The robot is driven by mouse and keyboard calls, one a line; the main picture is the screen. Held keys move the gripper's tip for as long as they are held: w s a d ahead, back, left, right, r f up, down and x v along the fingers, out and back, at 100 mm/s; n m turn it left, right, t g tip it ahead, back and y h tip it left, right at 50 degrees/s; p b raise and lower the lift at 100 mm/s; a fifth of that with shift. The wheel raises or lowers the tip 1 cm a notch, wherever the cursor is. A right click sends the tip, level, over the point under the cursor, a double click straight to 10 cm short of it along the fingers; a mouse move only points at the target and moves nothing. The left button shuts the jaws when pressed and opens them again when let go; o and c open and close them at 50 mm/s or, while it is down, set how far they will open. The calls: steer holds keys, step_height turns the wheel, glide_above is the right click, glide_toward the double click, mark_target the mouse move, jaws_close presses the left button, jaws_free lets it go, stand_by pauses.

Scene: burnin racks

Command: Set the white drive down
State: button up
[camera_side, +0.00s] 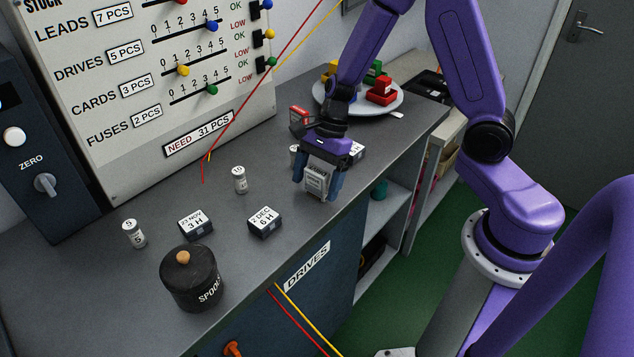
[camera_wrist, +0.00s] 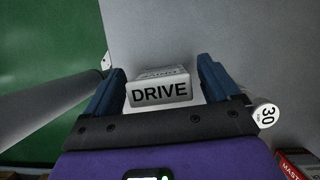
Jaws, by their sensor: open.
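The white drive (camera_side: 316,181) stands on the grey bench top near its front edge, between the two fingers of my gripper (camera_side: 318,185). In the wrist view the drive (camera_wrist: 158,89) shows its face lettered DRIVE. There my gripper (camera_wrist: 160,90) has its blue fingers apart, one on each side of the drive, with a visible gap at each side. The drive's base is hard to see in the side view, so I cannot tell exactly how it meets the bench.
A small white cylinder marked 30 (camera_wrist: 265,115) is close by the right finger. A plate (camera_side: 337,107) with coloured pieces is behind. The bench edge is close.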

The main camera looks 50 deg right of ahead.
steer(key=shift+a+f, duration=0.25)
steer(key=shift+f, duration=0.35)
steer(key=c, duration=1.2)
steer(key=shift+r, duration=0.15)
